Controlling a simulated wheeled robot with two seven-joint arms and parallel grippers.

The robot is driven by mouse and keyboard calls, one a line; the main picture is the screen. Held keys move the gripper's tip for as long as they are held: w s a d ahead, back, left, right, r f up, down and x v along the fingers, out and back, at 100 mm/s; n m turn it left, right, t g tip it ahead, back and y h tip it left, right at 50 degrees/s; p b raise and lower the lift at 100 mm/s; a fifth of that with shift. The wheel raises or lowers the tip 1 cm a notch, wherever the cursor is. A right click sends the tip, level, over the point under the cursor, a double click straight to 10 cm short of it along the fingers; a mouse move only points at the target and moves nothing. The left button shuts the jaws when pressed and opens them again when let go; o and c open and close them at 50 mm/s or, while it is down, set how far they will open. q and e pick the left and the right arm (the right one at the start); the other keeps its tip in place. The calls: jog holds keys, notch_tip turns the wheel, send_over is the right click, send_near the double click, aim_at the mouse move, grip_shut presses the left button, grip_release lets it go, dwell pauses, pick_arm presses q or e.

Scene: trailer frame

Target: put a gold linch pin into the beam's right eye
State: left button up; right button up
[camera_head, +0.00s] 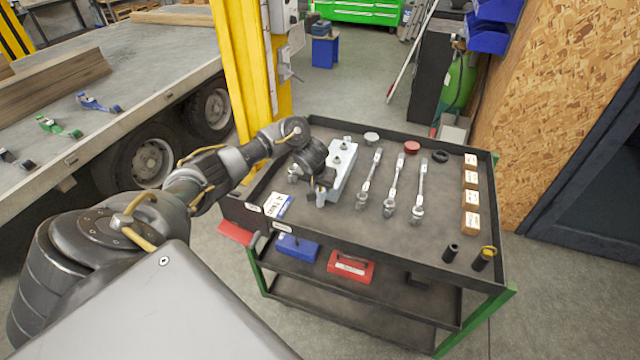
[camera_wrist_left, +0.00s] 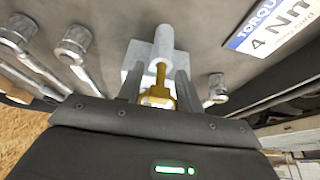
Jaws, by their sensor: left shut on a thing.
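A pale grey beam (camera_head: 342,172) lies on the tool trolley's top, with small upright posts on it. My left gripper (camera_head: 320,194) points down at the beam's near end and partly covers it. In the left wrist view the gripper (camera_wrist_left: 157,92) is shut on a gold linch pin (camera_wrist_left: 159,89). The pin's shaft lines up with a grey round post (camera_wrist_left: 163,45) on the beam and appears to meet its end. I cannot tell whether the pin is inside an eye. The pin cannot be made out in the head view. My right gripper is out of view.
Three metal wrenches (camera_head: 395,185) lie right of the beam. The trolley (camera_head: 440,225) also carries small labelled boxes (camera_head: 471,200), a red cap (camera_head: 411,147), a black ring (camera_head: 440,156), dark cylinders (camera_head: 450,253) and a torque card (camera_head: 278,204). A yellow post (camera_head: 240,70) stands behind my left arm.

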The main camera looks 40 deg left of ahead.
pick_arm(q)
jog(key=shift+f+b, duration=0.6)
jog(key=shift+f, duration=0.7)
jog(key=o, duration=0.9)
jog(key=shift+o, duration=0.2)
jog(key=p+v, duration=0.5)
jog(key=v, duration=0.5)
jog(key=shift+s+r, duration=0.15)
jog(key=shift+r, duration=0.2)
